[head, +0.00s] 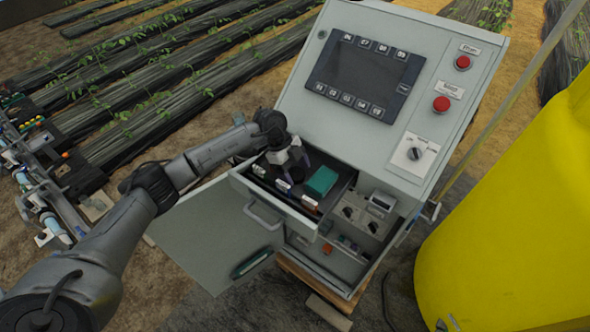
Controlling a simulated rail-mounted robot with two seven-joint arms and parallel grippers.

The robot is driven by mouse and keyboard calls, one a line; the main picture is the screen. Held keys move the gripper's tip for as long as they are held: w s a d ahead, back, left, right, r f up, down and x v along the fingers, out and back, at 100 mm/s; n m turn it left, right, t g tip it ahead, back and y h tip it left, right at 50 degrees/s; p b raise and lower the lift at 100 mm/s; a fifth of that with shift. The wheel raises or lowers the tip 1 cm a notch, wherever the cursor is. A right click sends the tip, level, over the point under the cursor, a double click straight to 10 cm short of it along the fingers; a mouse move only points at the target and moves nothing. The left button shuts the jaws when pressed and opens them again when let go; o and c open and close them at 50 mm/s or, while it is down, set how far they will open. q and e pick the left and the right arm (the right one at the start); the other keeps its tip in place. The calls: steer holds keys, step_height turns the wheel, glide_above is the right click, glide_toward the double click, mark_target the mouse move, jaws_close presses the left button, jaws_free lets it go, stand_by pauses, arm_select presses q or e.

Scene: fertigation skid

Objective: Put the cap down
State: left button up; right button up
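My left gripper (289,164) reaches down over the open drawer (252,192) of the grey control cabinet. Its fingertips are low in the drawer's left part, close to a dark round shape between or under them. That shape may be the cap, but it blends with the dark drawer lining and I cannot make it out clearly. I cannot tell whether the fingers are shut on it or apart from it. My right gripper is not in view.
A green box (321,181) lies in the drawer right of my gripper, and several small labelled items line the drawer front. The sloped control panel (345,120) rises behind. An open cabinet door (215,235) hangs below left. A yellow tank (515,215) stands right.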

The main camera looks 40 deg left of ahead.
arm_select(q)
steer(key=shift+o, duration=0.2)
steer(key=b+v, duration=0.1)
steer(key=v, duration=1.1)
steer(key=shift+r, duration=0.1)
